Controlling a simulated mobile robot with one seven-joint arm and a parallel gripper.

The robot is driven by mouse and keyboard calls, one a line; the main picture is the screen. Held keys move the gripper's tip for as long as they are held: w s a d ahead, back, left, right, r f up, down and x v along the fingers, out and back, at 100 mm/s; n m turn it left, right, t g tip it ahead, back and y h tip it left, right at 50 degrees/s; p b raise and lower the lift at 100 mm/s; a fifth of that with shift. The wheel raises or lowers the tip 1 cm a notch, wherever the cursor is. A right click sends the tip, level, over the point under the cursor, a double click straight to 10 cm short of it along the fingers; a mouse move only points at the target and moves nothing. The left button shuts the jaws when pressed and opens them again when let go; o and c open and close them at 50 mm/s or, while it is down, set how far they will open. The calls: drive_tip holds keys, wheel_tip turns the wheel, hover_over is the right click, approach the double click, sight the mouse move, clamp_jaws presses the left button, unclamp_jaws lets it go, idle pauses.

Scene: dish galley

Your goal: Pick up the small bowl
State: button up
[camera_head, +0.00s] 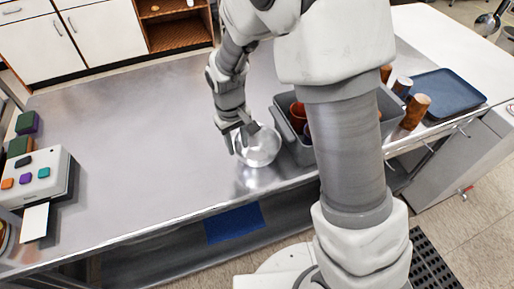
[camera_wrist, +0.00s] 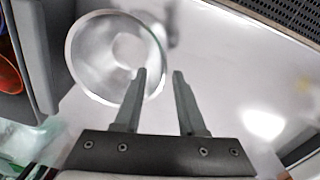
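The small bowl (camera_head: 262,150) is shiny, silver and round. It sits upright on the metal counter, close beside a grey bin. In the wrist view the bowl (camera_wrist: 92,62) lies to the upper left, and I look down into it. My gripper (camera_head: 240,133) is at the bowl's left side in the head view. In the wrist view my gripper (camera_wrist: 160,73) is open, with a clear gap between the fingers. The left finger overlaps the bowl's rim and the right finger is outside it. Whether either finger touches the bowl I cannot tell.
The grey bin (camera_head: 288,146) holds cups, including a reddish one (camera_head: 298,112); my arm hides part of it. Brown cups (camera_head: 414,112) and a blue tray (camera_head: 447,94) stand at right. A white box with coloured buttons (camera_head: 40,178) is at left. The counter's middle (camera_head: 130,130) is clear.

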sight(238, 153)
drive_tip(key=shift+f, duration=1.85)
clamp_jaws()
drive_tip(key=shift+s, duration=0.15)
